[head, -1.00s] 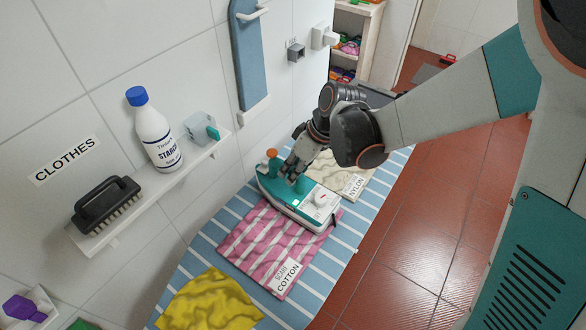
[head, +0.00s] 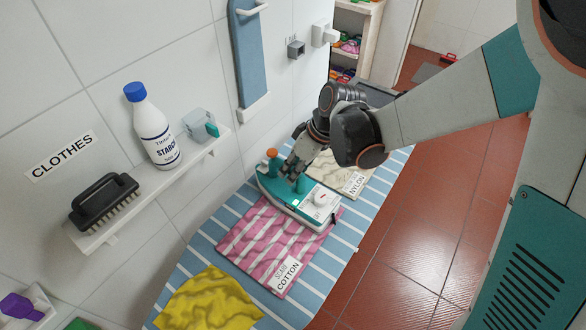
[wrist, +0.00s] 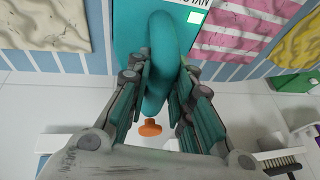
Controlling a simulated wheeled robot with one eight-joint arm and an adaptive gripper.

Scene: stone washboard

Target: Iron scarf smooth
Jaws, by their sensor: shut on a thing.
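The pink striped scarf (head: 258,240), with a label reading "SCARF COTTON", lies wrinkled on the blue-and-white striped ironing board (head: 208,240). A teal and white iron (head: 318,207) with an orange knob rests at the scarf's far end, covering part of it. My gripper (head: 297,168) is shut on the iron's teal handle. In the wrist view the handle (wrist: 160,60) runs between the fingers of my gripper (wrist: 160,100), and the scarf (wrist: 240,28) shows to the right of the iron. The iron hides the scarf's far edge.
A cream nylon cloth (head: 338,170) lies beyond the iron and a yellow cloth (head: 208,300) at the near end. A wall shelf (head: 205,150) at the left holds a starch bottle (head: 155,130) and a black brush (head: 103,200). Red tiled floor (head: 430,230) is open at right.

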